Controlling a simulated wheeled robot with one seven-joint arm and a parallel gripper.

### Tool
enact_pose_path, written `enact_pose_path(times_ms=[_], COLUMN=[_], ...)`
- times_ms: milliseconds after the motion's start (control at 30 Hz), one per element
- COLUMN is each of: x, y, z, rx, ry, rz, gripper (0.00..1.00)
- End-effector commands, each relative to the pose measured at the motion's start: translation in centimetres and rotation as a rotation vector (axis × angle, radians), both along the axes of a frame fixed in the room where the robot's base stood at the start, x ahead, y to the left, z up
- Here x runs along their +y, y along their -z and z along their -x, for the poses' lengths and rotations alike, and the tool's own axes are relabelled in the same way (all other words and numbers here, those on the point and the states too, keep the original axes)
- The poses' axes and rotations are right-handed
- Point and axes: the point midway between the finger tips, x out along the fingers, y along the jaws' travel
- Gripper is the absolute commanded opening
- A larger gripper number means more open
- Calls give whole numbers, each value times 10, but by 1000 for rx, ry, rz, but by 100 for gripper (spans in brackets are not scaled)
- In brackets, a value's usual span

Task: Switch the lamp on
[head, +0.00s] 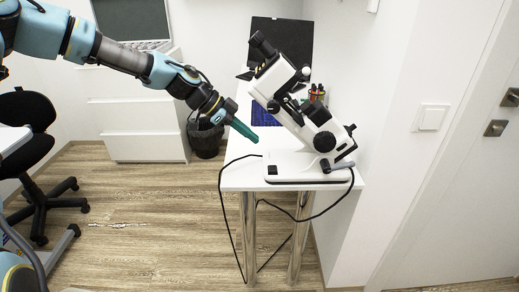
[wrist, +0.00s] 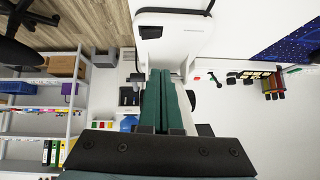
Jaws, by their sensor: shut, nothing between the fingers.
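No separate lamp that I can make out shows in either view. A white and black microscope (head: 300,105) stands on a small white table; its flat base has a small black block, perhaps a switch (head: 272,169), at its front left corner. The base also shows in the wrist view (wrist: 185,42), with a black patch (wrist: 151,32) on it. My gripper (head: 256,139), with teal fingers, is shut and empty, left of the microscope and above the base. Its closed fingers (wrist: 161,72) point at the base in the wrist view. A white wall switch (head: 432,117) is on the right wall.
The white table (head: 235,180) is narrow, with a dark cable (head: 228,228) hanging off its front. A black chair (head: 28,125) is at left. The wooden floor (head: 150,225) is mostly clear.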

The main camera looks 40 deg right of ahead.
Motion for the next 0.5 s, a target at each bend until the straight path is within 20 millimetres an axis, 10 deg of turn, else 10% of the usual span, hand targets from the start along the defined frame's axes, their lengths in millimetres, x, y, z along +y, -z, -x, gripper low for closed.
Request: enact_pose_path(times_ms=[500], x=[21], y=[-31], z=[-23], rx=[1], ry=[0], rz=[1], gripper=[0])
